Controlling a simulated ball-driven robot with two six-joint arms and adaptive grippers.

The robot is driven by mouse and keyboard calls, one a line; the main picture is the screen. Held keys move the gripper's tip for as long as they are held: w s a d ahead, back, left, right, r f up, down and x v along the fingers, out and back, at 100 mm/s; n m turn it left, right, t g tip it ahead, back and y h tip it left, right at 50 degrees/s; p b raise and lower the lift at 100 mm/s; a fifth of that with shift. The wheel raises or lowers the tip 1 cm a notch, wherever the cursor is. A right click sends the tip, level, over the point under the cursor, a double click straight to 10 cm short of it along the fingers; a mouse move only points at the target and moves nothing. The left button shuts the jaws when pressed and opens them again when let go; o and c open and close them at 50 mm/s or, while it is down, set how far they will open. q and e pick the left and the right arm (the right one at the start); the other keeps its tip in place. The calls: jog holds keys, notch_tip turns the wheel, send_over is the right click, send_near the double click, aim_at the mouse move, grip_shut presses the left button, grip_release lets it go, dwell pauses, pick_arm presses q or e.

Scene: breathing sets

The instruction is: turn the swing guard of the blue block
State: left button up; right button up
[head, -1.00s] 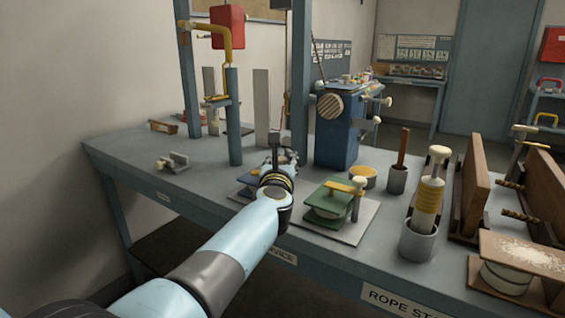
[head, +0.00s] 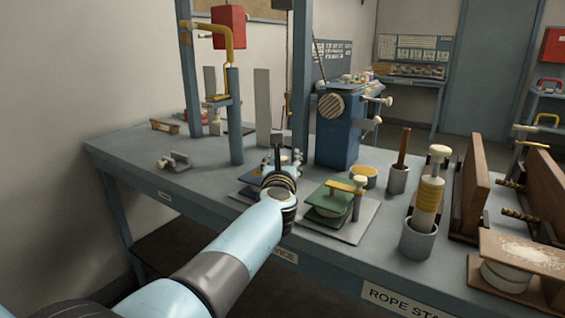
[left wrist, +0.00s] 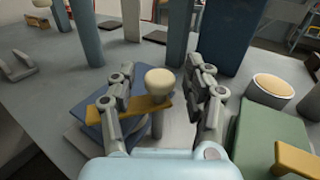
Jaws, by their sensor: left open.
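The blue block (left wrist: 92,120) lies on a light plate on the bench, and in the head view only a sliver of it (head: 250,190) shows beside my arm. Its swing guard is a yellow bar (left wrist: 160,104) that lies across the block, by a post with a round cream knob (left wrist: 160,82). My left gripper (left wrist: 160,75) is open, with one finger on each side of the knob and post in the left wrist view. I cannot tell whether a finger touches the bar. In the head view my left gripper (head: 280,160) hides most of the block. My right gripper is not in view.
A green block (head: 325,212) with its own yellow bar and knobbed post stands just right of my left gripper. A yellow-topped tin (head: 363,176) and blue posts (head: 236,120) stand behind. A grey bracket (head: 175,162) lies at left, with bare bench around it.

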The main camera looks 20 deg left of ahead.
aim_at(283, 157)
pick_arm(q)
jog(key=shift+r, duration=0.1)
notch_tip(283, 157, up, 10)
jog(key=shift+f, duration=0.1)
dwell(0.4)
